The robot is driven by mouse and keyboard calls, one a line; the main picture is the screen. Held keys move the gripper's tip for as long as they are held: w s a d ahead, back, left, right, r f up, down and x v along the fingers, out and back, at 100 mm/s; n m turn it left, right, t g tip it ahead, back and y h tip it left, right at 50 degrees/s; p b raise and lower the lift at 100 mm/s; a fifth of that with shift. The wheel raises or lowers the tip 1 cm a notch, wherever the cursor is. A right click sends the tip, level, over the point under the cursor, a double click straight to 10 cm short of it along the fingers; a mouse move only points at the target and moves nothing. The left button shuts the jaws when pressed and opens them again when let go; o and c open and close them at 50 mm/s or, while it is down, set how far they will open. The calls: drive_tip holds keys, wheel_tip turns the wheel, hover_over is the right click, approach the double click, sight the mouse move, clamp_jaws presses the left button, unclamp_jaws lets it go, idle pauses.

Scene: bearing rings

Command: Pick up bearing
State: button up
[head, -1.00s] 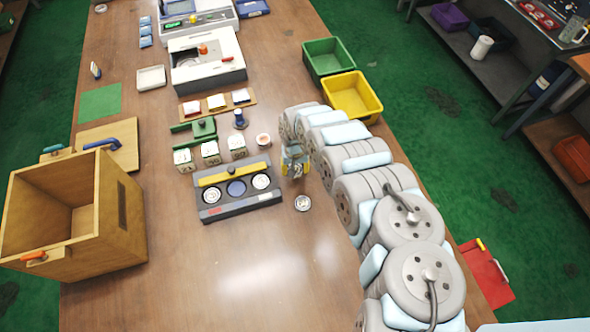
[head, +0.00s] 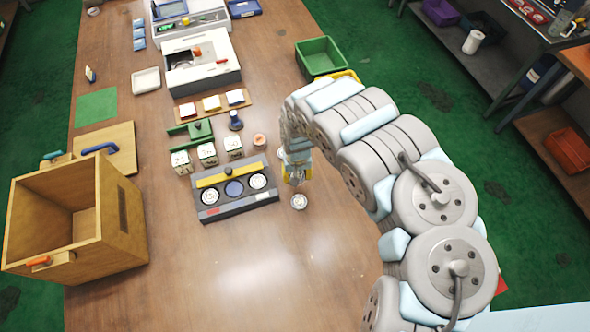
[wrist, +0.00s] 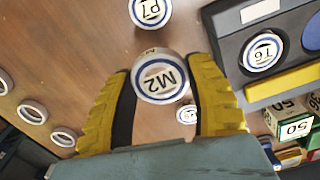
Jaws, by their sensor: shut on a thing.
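My gripper (wrist: 166,95) has two yellow fingers with dark pads. It is shut on a bearing ring marked M2 (wrist: 161,80), white-faced with a blue circle, held between the fingertips in the wrist view. In the head view my gripper (head: 297,178) is right of the dark bearing tray; the held ring cannot be made out there. Another ring, marked P7 (wrist: 150,11), lies on the table beyond the fingertips; a loose ring (head: 299,202) also lies just below my gripper in the head view. A ring marked T6 (wrist: 262,52) sits in the tray.
The dark tray (head: 209,214) holds two white-faced rings beside a blue middle spot. Several number blocks (head: 207,153) stand behind it. A wooden box (head: 122,215) is at left. Green (head: 321,57) and yellow (head: 345,75) bins stand behind my arm. The front table is clear.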

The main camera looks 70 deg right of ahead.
drive_tip(key=s+a+r+p, duration=0.3)
drive_tip(key=s+a+p, duration=0.1)
drive_tip(key=p, duration=0.3)
drive_tip(key=shift+s+a+r, duration=0.2)
drive_tip(key=shift+s+a, duration=0.2)
drive_tip(key=shift+a, duration=0.3)
